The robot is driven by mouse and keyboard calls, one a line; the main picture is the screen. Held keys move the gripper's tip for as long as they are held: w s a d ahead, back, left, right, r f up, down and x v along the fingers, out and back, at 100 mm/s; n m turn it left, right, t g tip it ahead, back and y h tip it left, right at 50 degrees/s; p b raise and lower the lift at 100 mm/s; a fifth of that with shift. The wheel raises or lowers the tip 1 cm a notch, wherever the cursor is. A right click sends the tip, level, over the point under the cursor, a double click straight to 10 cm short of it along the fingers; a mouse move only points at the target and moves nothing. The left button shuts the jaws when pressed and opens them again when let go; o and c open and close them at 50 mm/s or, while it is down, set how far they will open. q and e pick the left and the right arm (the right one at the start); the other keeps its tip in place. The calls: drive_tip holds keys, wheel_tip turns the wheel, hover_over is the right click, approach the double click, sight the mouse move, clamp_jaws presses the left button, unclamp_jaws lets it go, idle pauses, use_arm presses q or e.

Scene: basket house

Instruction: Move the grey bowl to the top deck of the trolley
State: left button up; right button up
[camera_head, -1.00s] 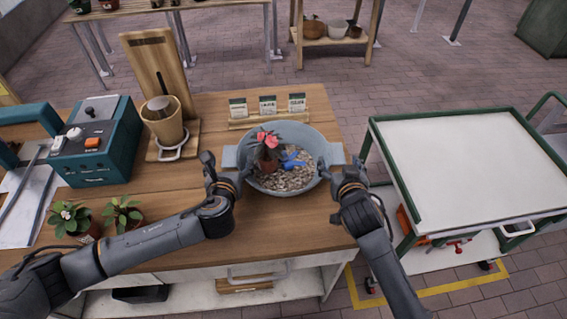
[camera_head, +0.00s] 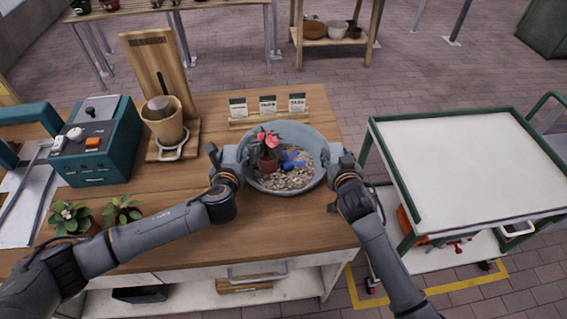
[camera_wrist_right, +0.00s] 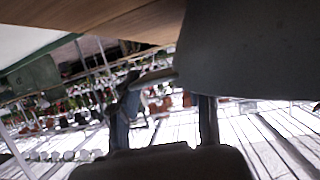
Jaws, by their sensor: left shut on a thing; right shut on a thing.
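The grey bowl (camera_head: 305,137) is over the wooden worktop, in front of the small sign cards. It holds pebbles, a potted plant with red tops (camera_head: 268,148) and a blue item (camera_head: 291,161). My left gripper (camera_head: 229,158) is shut on the bowl's left side. My right gripper (camera_head: 337,162) is shut on its right side. In the right wrist view the bowl's grey outer wall (camera_wrist_right: 255,50) fills the upper right, beside the fingers. The trolley (camera_head: 470,160) stands right of the worktop, its white top deck bare. The bowl's underside is hidden in the head view.
The wooden worktop (camera_head: 220,235) has a teal machine (camera_head: 97,150), a wooden stand with a pot (camera_head: 165,125), sign cards (camera_head: 268,106) behind the bowl and potted plants (camera_head: 122,212) at front left. A gap separates worktop and trolley.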

use_arm(q)
clamp_jaws()
use_arm(e)
clamp_jaws()
